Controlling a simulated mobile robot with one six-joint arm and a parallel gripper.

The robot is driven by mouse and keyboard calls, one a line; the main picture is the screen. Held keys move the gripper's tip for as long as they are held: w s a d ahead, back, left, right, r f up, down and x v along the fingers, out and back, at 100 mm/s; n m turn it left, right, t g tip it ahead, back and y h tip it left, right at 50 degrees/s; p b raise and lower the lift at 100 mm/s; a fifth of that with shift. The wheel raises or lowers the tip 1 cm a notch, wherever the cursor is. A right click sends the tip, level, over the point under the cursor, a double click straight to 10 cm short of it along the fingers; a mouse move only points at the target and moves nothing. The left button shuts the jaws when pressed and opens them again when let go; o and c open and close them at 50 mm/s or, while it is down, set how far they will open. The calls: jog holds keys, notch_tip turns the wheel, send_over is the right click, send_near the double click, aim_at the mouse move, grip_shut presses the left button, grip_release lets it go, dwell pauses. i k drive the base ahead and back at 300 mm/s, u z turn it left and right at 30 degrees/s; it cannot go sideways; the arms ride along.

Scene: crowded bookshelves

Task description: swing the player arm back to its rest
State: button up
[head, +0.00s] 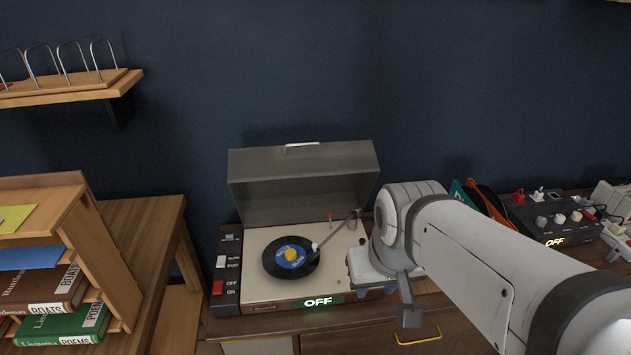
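A record player (262,286) with its grey lid (300,180) raised stands on the wooden cabinet. A black record with a blue and yellow label (291,257) lies on it. The thin player arm (334,235) runs from its pivot at the back right down to the left, with its head end over the record's right part. I cannot tell whether it touches the record. A lit sign on the front reads OFF. My gripper (409,312) hangs at the end of my arm, in front of the player's right side. Its fingers are too unclear to tell open from shut.
A switch panel (228,272) with a red switch is at the player's left. A black box with knobs (557,220) and leaning records (482,200) stand at right. A wooden book rack (95,255) is at left. My arm covers the cabinet's right front.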

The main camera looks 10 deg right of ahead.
aim_at(316, 251)
jog(key=z, duration=1.3)
jog(key=k, duration=0.8)
jog(key=u, duration=0.7)
jog(key=i, duration=1.05)
jog(key=u, duration=0.05)
